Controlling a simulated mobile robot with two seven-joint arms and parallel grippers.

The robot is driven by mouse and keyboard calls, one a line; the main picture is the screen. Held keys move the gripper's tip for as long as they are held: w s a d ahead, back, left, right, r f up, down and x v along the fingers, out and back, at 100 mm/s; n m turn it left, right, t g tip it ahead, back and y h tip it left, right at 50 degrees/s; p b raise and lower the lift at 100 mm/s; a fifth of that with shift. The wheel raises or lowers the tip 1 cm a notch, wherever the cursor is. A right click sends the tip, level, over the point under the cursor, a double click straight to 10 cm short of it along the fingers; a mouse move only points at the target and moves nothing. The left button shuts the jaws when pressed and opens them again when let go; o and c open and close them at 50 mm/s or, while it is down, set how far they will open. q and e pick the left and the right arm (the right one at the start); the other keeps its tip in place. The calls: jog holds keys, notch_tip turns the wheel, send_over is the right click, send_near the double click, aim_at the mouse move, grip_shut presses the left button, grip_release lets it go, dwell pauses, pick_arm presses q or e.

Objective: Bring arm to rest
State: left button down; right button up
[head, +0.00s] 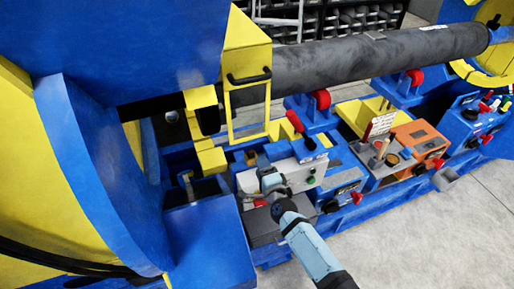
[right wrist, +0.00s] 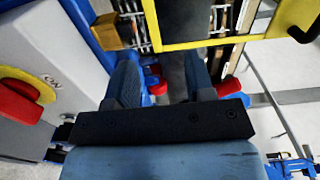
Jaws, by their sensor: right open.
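My right arm (head: 310,250) reaches in from the bottom right of the head view, pale blue with dark joints. My right gripper (head: 265,172) is in front of the light grey control box (head: 297,174). In the right wrist view the two fingers of the right gripper (right wrist: 161,70) stand apart with nothing held between them. A red rotary switch on a yellow plate (right wrist: 25,92), marked ON, is on a grey box face left of the fingers, apart from them. My left gripper is not in view.
A long dark pipe (head: 360,58) lies across red rollers (head: 321,98) behind the gripper. A large blue and yellow positioner (head: 110,180) fills the left. An orange box (head: 420,138) and a small tool table stand to the right. Grey floor (head: 430,240) is clear at lower right.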

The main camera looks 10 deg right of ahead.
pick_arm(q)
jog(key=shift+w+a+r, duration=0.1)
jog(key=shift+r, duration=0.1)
pick_arm(e)
jog(key=s+d+f+n+g, duration=0.2)
jog(key=s+n, duration=0.4)
jog(key=s, duration=0.4)
jog(key=s+d+f+n+g, duration=0.2)
jog(key=s+n, duration=0.4)
jog(key=s, duration=0.5)
jog(key=s+d+f+n+g, duration=0.2)
jog(key=s+n, duration=0.4)
jog(key=s, duration=0.4)
jog(key=d+f, duration=0.1)
jog(key=d, duration=0.1)
jog(key=shift+s+d+f+g, duration=0.15)
jog(key=shift+s+d+g, duration=0.1)
jog(key=shift+d+g, duration=0.05)
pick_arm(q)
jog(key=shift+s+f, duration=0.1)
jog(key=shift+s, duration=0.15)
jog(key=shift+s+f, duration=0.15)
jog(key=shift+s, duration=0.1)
pick_arm(e)
jog(key=shift+n, duration=0.3)
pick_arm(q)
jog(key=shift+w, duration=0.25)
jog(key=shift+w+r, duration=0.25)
